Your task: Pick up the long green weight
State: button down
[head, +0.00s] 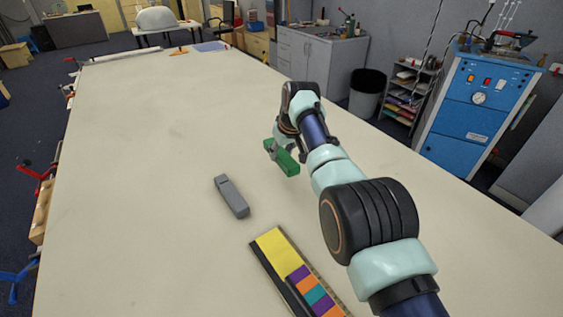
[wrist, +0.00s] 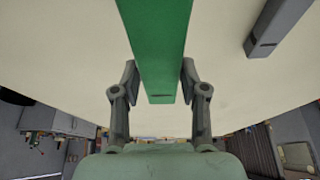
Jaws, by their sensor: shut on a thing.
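The long green weight (head: 281,157) is a green bar in the head view, above or at the table surface right of the grey bar; I cannot tell its exact height. In the wrist view the green weight (wrist: 160,50) runs from the top edge down between the fingers. My gripper (wrist: 160,80) is shut on it, with one finger pad on each side. In the head view my gripper (head: 279,150) is partly hidden by the weight and my arm.
A grey bar (head: 231,196) lies on the cloth table (head: 150,200); it also shows in the wrist view (wrist: 275,28). A board with yellow and coloured squares (head: 273,247) lies at the near edge. Clamps (head: 38,172) line the left edge.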

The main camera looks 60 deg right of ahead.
aim_at(281, 152)
notch_tip(281, 152, up, 12)
jog(key=p, duration=1)
